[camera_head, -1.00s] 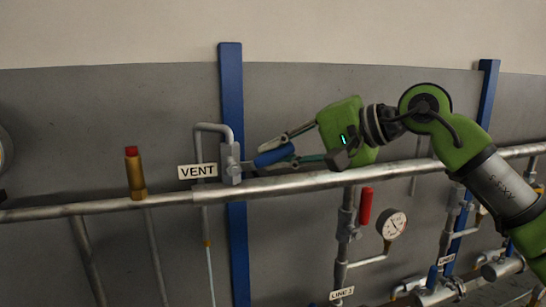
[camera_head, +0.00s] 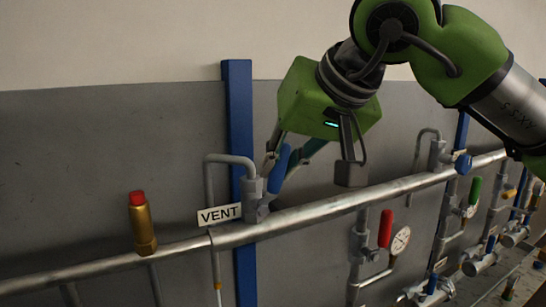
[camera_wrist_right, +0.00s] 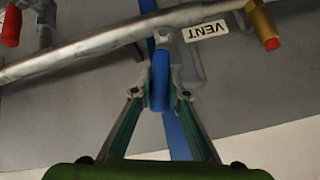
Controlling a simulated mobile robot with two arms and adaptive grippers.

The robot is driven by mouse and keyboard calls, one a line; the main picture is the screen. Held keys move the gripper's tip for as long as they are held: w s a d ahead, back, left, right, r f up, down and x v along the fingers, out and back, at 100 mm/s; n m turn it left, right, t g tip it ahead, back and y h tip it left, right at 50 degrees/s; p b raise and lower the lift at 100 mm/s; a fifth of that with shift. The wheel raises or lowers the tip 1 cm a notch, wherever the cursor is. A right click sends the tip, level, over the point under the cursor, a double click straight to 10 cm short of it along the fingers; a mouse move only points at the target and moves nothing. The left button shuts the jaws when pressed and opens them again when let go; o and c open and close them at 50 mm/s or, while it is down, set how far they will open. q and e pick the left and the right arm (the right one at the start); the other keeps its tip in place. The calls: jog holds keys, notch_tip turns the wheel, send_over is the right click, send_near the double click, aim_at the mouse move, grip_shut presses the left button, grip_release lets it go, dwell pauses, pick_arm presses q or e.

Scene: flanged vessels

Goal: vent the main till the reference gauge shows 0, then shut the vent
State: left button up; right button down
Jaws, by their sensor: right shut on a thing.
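The vent valve (camera_head: 252,190) is a grey body with a bent pipe, standing on the main pipe (camera_head: 310,214) beside the "VENT" label (camera_head: 219,215). Its blue lever (camera_head: 279,178) stands steeply, tilted a little to the right. My right gripper (camera_head: 282,158) is shut on this lever. In the right wrist view the lever (camera_wrist_right: 160,76) sits between the two fingertips (camera_wrist_right: 161,95). A white dial gauge (camera_head: 401,240) hangs below the main on the right; its reading is too small to make out. I see no gauge marked as the reference. My left gripper is not in view.
A brass fitting with a red cap (camera_head: 143,224) stands on the main left of the vent. A red handle (camera_head: 385,229), a green handle (camera_head: 475,190) and further valves crowd the right side. Blue posts (camera_head: 239,120) rise against the grey wall panel.

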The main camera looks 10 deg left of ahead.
jog(key=shift+s+a+n, duration=0.3)
jog(key=shift+s+a+t+h+p, duration=0.2)
jog(key=shift+a+t+h+p, duration=0.2)
jog(key=shift+h, duration=0.2)
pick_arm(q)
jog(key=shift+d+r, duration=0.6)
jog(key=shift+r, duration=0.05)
pick_arm(e)
jog(key=shift+s+a+n+t+h, duration=0.2)
jog(key=shift+n+t+h, duration=0.1)
jog(key=shift+n+h, duration=0.1)
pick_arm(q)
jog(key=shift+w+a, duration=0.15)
pick_arm(e)
jog(key=shift+f, duration=0.15)
jog(key=c, duration=1.9)
grip_release()
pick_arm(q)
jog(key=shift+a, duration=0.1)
